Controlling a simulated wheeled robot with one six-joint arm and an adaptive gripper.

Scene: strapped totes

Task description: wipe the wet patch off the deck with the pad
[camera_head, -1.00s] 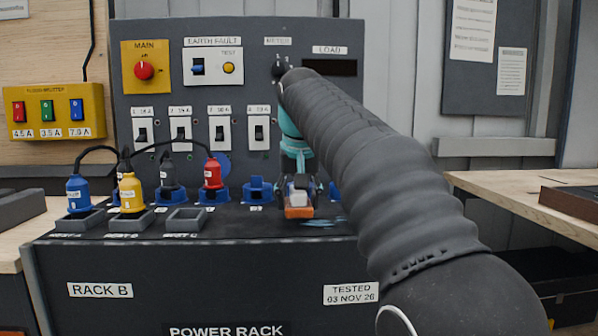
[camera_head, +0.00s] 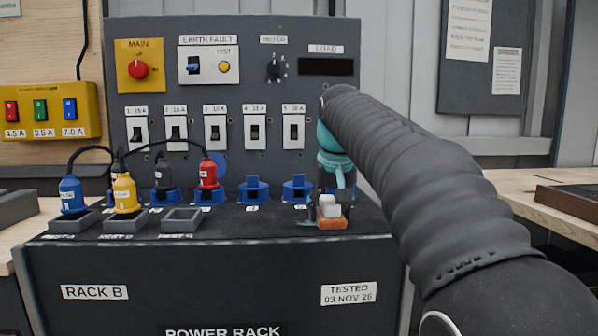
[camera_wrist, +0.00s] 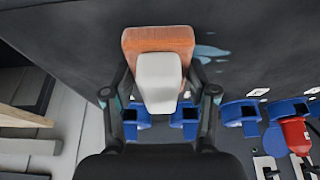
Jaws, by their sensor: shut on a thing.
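The pad is an orange-brown block (camera_head: 333,223) with a pale grey grip on top; it also shows in the wrist view (camera_wrist: 158,40). My gripper (camera_head: 330,203) is shut on the grey grip, with one finger on each side in the wrist view (camera_wrist: 160,88). The pad is down at the right part of the dark deck (camera_head: 245,228); it looks to be touching it. Light blue wet marks (camera_wrist: 211,52) show beside the pad in the wrist view. In the head view only a small bit shows left of the pad; the pad and gripper may hide more.
Blue sockets (camera_head: 253,190) line the back of the deck behind the pad. A red plug (camera_head: 208,174), a yellow plug (camera_head: 124,192) and a blue plug (camera_head: 71,193) stand at the left. The upright switch panel (camera_head: 235,85) rises behind. The deck's front middle is clear.

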